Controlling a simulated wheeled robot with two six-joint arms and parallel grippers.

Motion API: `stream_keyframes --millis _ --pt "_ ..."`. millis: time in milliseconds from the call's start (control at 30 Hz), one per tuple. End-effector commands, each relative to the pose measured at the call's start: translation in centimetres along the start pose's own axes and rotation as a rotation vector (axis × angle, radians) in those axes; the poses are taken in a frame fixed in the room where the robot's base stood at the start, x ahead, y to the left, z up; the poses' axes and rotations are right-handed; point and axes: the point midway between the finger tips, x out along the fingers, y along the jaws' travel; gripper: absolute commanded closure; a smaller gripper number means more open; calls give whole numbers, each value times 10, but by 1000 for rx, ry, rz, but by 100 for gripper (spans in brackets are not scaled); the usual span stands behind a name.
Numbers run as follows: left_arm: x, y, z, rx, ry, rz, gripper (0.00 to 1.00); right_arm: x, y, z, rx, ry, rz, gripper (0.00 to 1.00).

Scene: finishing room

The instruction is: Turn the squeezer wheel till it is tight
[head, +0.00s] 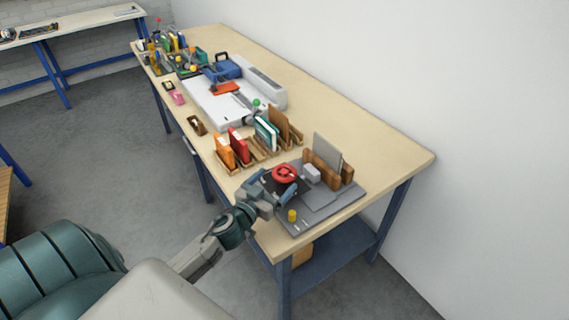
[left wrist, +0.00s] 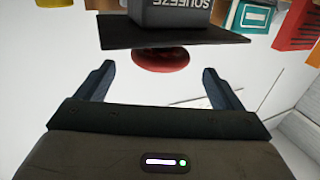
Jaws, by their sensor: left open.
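The red squeezer wheel (head: 285,173) sits near the right end of the workbench, above a dark plate. In the left wrist view, the wheel (left wrist: 160,60) shows edge-on and partly hidden, beside the dark plate (left wrist: 170,34) and a dark grey block lettered SQUEEZE (left wrist: 185,14). My left gripper (head: 275,185) is open at the wheel. In the left wrist view, its two fingers (left wrist: 158,72) stand on either side of the wheel, with a gap at each side. I see no contact. My right gripper is not in view.
A grey board (head: 325,204) with a small yellow cylinder (head: 292,215) lies under the squeezer. A wooden holder (head: 322,168) with grey sheets stands behind it. Books in wooden racks (head: 258,151) stand to the left. The bench's right end (head: 400,165) is clear.

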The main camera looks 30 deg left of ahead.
Motion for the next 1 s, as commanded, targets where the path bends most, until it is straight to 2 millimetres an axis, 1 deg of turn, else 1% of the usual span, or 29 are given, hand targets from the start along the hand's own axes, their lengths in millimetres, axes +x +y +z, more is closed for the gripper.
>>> stream_keyframes --millis 33,100,300,500,733,767,900,967,1000 --pt "10 -1 -7 -3 1 -3 12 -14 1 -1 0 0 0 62" --pt "20 0 -6 -4 1 -2 12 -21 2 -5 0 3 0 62" --pt "45 -1 -3 -1 1 -2 12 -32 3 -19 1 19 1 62" --pt "54 0 0 -1 0 0 12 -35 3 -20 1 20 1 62" --pt "54 0 1 -1 0 0 12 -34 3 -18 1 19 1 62" --pt "54 0 1 0 0 0 16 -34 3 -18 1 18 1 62" --pt "54 0 1 0 0 0 43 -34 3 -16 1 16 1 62" --pt "54 0 1 0 0 0 55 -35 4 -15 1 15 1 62" --pt "54 0 0 0 0 0 56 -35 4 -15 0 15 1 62"
